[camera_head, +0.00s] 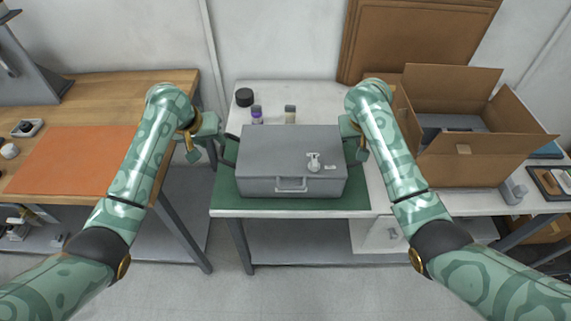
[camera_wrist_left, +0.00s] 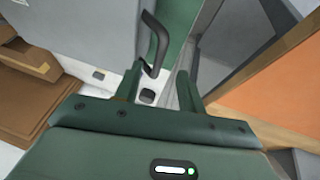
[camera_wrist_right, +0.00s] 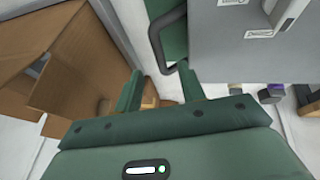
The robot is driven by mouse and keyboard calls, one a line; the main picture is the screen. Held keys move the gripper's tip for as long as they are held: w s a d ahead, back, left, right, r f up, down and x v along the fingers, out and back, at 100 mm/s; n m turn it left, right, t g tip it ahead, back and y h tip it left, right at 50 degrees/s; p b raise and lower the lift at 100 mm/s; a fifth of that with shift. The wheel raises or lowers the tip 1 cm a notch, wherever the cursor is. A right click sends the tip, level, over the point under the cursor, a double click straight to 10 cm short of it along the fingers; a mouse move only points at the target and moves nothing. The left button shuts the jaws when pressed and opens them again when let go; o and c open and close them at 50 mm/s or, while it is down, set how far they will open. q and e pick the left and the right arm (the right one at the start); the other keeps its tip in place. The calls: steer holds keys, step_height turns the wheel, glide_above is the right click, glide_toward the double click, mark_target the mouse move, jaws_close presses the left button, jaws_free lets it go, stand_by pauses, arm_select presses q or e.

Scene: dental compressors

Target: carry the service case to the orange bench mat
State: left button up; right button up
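The grey service case (camera_head: 270,160) lies flat on a green mat (camera_head: 225,190) on the white table, with dark handles on its two sides. The orange bench mat (camera_head: 75,158) lies on the wooden bench at left and shows in the left wrist view (camera_wrist_left: 265,95). My left gripper (camera_head: 222,140) is beside the case's left end. Its fingers (camera_wrist_left: 160,77) are apart, with the side handle (camera_wrist_left: 155,45) just ahead of them. My right gripper (camera_head: 347,140) is at the right end. Its fingers (camera_wrist_right: 160,78) are apart, close to the other handle (camera_wrist_right: 158,45). Neither grips a handle.
An open cardboard box (camera_head: 463,165) stands right of the case. Small bottles (camera_head: 257,115) and a black round item (camera_head: 244,97) stand behind it. A gap separates the white table from the wooden bench (camera_head: 150,95). The orange mat's visible surface is bare.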

mark_target(221, 148)
arm_select(q)
steer(key=x, duration=1)
arm_select(e)
steer(key=x, duration=1)
arm_select(q)
jaws_close()
arm_select(e)
jaws_close()
arm_select(q)
steer(key=shift+r, duration=0.15)
arm_select(e)
steer(key=shift+r, duration=0.1)
